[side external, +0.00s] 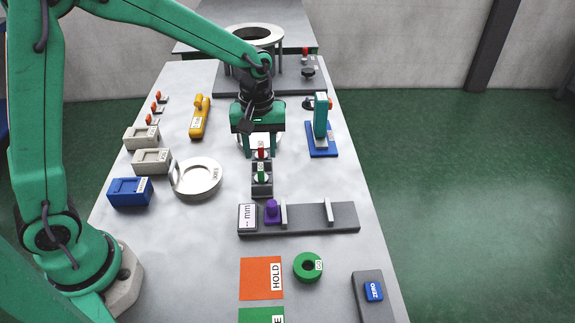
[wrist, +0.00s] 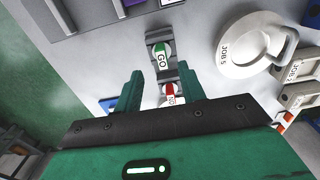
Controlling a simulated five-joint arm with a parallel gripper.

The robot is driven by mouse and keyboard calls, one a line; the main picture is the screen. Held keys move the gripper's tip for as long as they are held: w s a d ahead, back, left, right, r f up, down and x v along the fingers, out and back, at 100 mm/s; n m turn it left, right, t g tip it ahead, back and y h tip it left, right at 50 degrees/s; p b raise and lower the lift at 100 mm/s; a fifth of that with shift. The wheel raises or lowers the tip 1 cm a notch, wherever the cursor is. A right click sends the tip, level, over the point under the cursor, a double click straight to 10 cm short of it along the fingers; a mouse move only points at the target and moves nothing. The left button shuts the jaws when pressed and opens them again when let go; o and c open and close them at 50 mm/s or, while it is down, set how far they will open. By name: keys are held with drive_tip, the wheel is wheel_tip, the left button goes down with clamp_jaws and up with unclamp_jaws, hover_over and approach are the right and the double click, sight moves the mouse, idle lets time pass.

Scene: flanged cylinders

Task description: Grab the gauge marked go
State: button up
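A small gauge with a green band and a label reading GO (wrist: 161,56) stands in a dark grey holder (wrist: 154,38). It also shows in the side view (side external: 262,174). Beside it in the holder is a red-banded gauge (wrist: 170,92), its label partly hidden; it also shows in the side view (side external: 261,152). A green ring (side external: 307,266) with a small label that seems to read GO lies nearer the front. My gripper (wrist: 160,73) is open, pointing down over the holder. Its fingers lie either side of the red gauge, with the green-banded one just beyond the tips in the wrist view.
A grey measuring block (side external: 300,220) with a purple piece (side external: 272,211) stands in front of the holder. A round silver dish (side external: 198,180) is to the left, a blue-based stand (side external: 322,140) to the right. An orange HOLD mat (side external: 262,279) lies nearer the front.

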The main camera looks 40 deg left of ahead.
sight(261, 167)
drive_tip(key=shift+f, duration=0.8)
drive_tip(key=shift+a+f, duration=0.15)
drive_tip(key=shift+f, duration=2.45)
clamp_jaws()
